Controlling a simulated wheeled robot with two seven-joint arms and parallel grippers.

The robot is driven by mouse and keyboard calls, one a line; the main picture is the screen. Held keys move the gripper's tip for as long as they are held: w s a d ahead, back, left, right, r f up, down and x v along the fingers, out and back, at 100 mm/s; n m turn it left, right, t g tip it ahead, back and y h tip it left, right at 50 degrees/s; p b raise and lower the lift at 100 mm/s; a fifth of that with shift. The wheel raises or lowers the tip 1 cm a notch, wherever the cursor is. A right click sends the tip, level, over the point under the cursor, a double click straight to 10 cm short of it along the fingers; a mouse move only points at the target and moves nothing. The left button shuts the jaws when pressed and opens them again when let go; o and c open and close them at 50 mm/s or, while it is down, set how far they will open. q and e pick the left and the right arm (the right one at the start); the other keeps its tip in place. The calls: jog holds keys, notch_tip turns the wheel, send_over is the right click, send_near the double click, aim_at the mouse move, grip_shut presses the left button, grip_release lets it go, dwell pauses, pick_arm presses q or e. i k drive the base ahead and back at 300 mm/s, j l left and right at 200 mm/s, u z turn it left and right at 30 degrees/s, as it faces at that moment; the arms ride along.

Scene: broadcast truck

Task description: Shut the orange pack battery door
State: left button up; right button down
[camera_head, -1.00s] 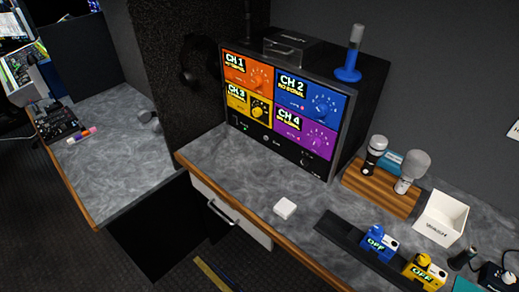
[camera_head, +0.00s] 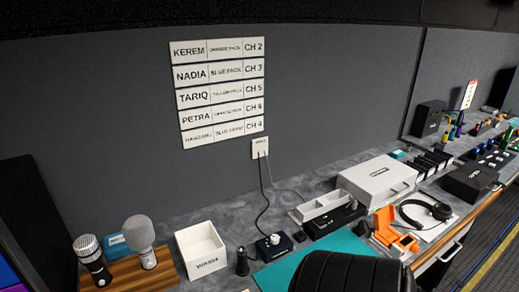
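The orange pack (camera_head: 388,234) lies on the counter at the right of the head view, beside the headset. It is small here, with an upright orange part at its back left and a lower part at its front right. I cannot tell which part is the battery door or how far it stands open. Neither of my grippers is in view.
A black headset (camera_head: 426,209) lies right of the pack, and a white case (camera_head: 377,182) stands behind it. A white box (camera_head: 200,249) and microphones (camera_head: 140,234) stand at left.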

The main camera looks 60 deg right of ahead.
aim_at(382, 216)
jog(key=z, duration=1.7)
jog(key=k+j+z, duration=0.1)
jog(key=z, duration=0.75)
jog(key=k+z, duration=0.1)
jog(key=z, duration=0.3)
jog(key=i+z, duration=0.15)
jog(key=k, duration=0.15)
jog(key=k+l, duration=0.15)
jog(key=i+l, duration=0.15)
jog(key=l, duration=0.15)
jog(key=i+l+u, duration=0.15)
jog(key=l, duration=0.15)
jog(key=i+l, duration=0.1)
jog(key=l, duration=0.25)
jog(key=i+l+u, duration=0.1)
jog(key=l, duration=0.2)
jog(key=i, duration=0.05)
